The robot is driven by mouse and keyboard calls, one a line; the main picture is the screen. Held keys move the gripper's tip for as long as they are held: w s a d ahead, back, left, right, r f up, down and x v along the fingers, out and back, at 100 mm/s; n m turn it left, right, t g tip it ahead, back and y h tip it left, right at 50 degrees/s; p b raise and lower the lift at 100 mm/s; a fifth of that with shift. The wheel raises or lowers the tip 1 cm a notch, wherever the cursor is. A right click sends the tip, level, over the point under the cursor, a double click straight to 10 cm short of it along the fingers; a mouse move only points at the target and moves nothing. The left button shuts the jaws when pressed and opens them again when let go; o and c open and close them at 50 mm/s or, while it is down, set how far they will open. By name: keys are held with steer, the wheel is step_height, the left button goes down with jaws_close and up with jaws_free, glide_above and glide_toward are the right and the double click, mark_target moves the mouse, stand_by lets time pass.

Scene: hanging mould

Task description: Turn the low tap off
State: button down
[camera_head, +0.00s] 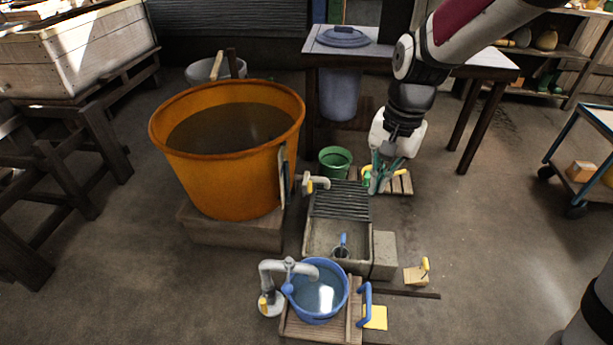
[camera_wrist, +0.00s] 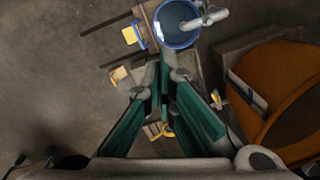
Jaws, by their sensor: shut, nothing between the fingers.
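A short pale tap (camera_head: 315,183) with a small yellowish part sticks out low beside the orange tub, over the stone trough's left edge. It also shows in the wrist view (camera_wrist: 217,100), right of the fingers. I cannot tell from the picture whether either tap runs. My gripper (camera_head: 375,188) has teal fingers, shut and empty, pointing down behind the trough's right side, apart from both taps.
The orange tub (camera_head: 225,150) of dark liquid stands left on a block. The stone trough (camera_head: 325,238) has a dark ribbed rack. Floor at the right is mostly clear.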

mark_target(288, 275)
steer(key=w+a+f+m+g+y+b, duration=0.1)
steer(key=w+a+f+b, duration=0.15)
steer(key=f, duration=0.75)
steer(key=w+a+f+m+g+b, duration=0.15)
steer(key=w+f+b, duration=0.25)
steer(key=f, duration=0.6)
steer(key=a+f+m+b, duration=0.1)
steer(key=a+f+b, duration=0.1)
steer(key=f, duration=0.7)
steer(key=a+f+m+y+b, duration=0.1)
steer(key=a+f+b, duration=0.2)
steer(key=f, duration=0.6)
steer(key=s+a+f+m+y+b, duration=0.1)
steer(key=a+f+b, duration=0.2)
steer(key=f, duration=0.7)
steer(key=shift+s+a+f+m+g+b, duration=0.1)
steer(key=shift+a+m+g+b, duration=0.15)
steer(key=shift+b, duration=0.3)
steer(key=shift+s+a+r+b, duration=0.35)
steer(key=shift+s+a, duration=0.2)
steer(key=shift+a, duration=0.25)
steer(key=shift+s+a+r+b, duration=0.3)
steer(key=shift+s+a, duration=0.2)
steer(key=shift+a, duration=0.25)
steer(key=shift+s+a+r+m+t+y+p, duration=0.15)
steer(key=shift+s+a+m+t+p, duration=0.1)
steer(key=shift+a+m+p, duration=0.25)
steer(key=shift+s+a+m+t+y+p, duration=0.15)
steer(key=shift+s+a+m+p, duration=0.15)
steer(key=shift+a+p, duration=0.25)
